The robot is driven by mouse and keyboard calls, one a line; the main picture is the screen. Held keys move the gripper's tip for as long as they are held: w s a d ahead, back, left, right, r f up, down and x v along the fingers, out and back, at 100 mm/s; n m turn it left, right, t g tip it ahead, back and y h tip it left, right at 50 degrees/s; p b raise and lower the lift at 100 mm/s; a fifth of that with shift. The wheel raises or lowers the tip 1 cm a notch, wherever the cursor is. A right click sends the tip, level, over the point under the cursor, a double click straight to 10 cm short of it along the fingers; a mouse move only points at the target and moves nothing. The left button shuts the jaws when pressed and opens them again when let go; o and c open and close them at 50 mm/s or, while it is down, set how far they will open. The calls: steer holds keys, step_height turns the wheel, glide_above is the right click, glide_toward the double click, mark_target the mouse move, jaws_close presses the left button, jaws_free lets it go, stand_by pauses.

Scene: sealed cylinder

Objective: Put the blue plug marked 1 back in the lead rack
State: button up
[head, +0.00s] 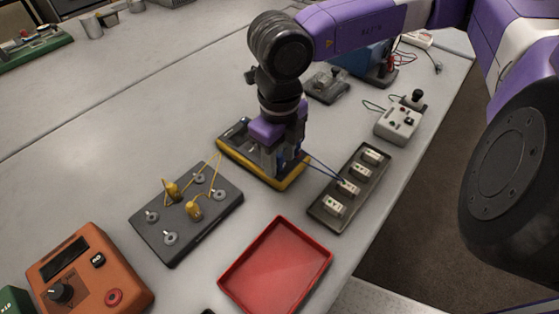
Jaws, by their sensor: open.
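My gripper (279,170) points down over a yellow-edged grey unit (222,146). Its jaws are open, low over the right half of the unit. Thin blue leads (322,168) run from beside the jaws to a dark tray (320,212) that holds several whitish blocks with dark marks. A small blue part (305,156) shows at the right side of the jaws; I cannot tell whether it is the plug marked 1. No mark 1 can be read on a plug. The jaws hide much of the unit's top, and I cannot tell which thing is the lead rack.
A dark board (180,238) with yellow plugs and leads lies left of my gripper. A red tray (275,268) is in front, empty. An orange box (88,270) stands front left. A grey switch box (398,124) stands near the right table edge.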

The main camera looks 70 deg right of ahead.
mark_target(279, 155)
steer(key=shift+c, duration=0.2)
jaws_close()
steer(key=shift+r, duration=0.15)
stand_by(1.2)
steer(key=shift+r+p, duration=1.35)
steer(key=shift+r, duration=1.5)
